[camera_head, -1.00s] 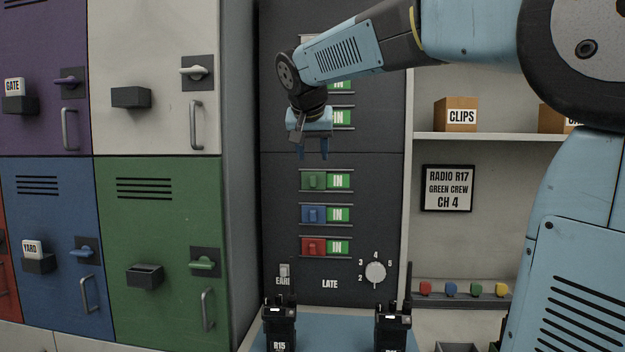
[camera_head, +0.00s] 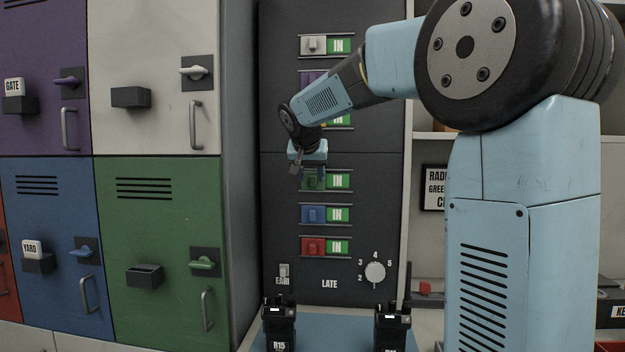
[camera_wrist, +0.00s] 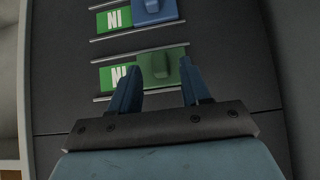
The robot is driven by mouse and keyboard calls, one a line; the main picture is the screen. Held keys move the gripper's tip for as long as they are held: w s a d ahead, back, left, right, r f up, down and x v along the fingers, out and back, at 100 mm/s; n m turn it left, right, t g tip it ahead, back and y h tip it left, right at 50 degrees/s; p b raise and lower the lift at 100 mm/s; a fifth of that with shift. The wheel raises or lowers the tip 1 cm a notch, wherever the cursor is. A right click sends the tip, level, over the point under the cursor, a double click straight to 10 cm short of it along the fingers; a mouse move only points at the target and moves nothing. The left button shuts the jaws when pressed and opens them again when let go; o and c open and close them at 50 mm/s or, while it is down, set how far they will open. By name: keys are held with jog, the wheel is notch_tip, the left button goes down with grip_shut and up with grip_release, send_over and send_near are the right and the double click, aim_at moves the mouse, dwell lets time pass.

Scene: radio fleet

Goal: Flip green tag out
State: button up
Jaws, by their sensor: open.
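The green tag (camera_head: 313,182) is a sliding plate with a raised knob on the dark panel, at the left of its rails, with a green "IN" label (camera_head: 339,181) showing to its right. In the wrist view the green tag (camera_wrist: 160,68) shows upside down, between my finger tips. My gripper (camera_head: 309,172) is open at the green tag's upper edge in the head view, its fingers (camera_wrist: 158,82) on either side of the knob. Whether the fingers touch the tag I cannot tell.
A blue tag (camera_head: 313,214) and a red tag (camera_head: 313,247) sit below, both with "IN" showing. A white tag (camera_head: 313,45) is higher up. A dial (camera_head: 375,272) and a small switch (camera_head: 284,270) are lower. Radios (camera_head: 279,325) stand at the front.

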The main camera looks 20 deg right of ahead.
aim_at(313, 181)
jog(key=shift+x, duration=1.2)
grip_shut()
